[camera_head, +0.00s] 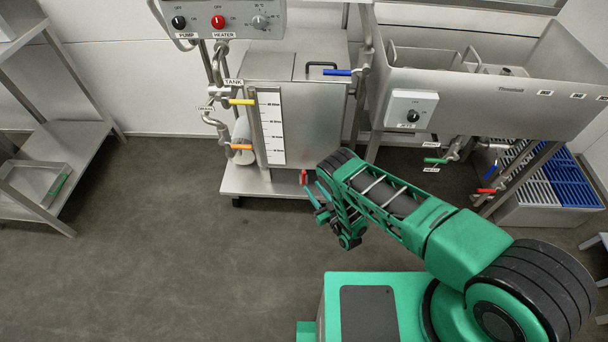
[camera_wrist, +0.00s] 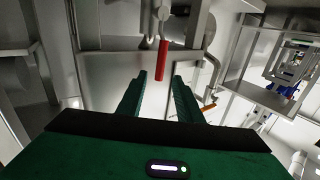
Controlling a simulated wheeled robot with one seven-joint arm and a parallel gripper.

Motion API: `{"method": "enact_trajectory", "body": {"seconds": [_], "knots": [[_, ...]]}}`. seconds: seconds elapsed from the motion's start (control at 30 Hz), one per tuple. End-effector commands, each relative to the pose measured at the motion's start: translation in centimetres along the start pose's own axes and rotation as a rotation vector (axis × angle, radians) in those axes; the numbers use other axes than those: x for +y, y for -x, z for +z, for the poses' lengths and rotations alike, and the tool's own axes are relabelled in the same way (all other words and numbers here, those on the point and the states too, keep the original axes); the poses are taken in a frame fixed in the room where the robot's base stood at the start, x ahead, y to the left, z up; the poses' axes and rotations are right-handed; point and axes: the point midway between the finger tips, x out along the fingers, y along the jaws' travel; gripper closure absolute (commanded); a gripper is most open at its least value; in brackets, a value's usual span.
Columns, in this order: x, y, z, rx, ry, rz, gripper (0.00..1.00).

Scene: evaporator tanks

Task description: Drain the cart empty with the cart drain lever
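The cart (camera_head: 300,128) is a steel tank on a low base with casters, with a white level scale on its front. A small red lever (camera_head: 304,177), apparently the cart drain lever, hangs at its lower front right. In the wrist view a red lever (camera_wrist: 163,60) lies ahead, roughly in line with the gap between my fingertips. My gripper (camera_head: 318,194) is close to the red lever in the head view. Its two green fingers are apart in the wrist view (camera_wrist: 159,80), with nothing visibly held. Whether the fingertips reach around the lever is unclear.
Yellow (camera_head: 241,102), orange (camera_head: 240,147) and blue (camera_head: 338,72) levers sit on pipes around the cart. A steel sink (camera_head: 490,98) with green, red and blue levers stands right. A shelf (camera_head: 50,150) stands far left. The floor left of my arm is clear.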

Motion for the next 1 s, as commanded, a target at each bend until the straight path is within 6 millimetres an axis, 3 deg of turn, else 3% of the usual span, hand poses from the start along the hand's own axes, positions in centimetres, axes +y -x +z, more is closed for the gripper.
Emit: {"method": "enact_trajectory", "body": {"seconds": [0.3,0.5,0.9,0.93,1.0], "knots": [[0.1,-5.7,-0.1,0.002,-0.001,0.001,0.67],[0.0,-7.9,0.0,0.001,0.000,0.001,0.67],[0.0,-8.7,0.0,0.000,0.000,0.000,0.67],[0.0,-8.7,0.0,0.000,0.000,0.000,0.70],[0.0,-8.7,0.0,0.000,0.000,0.000,0.87]]}}
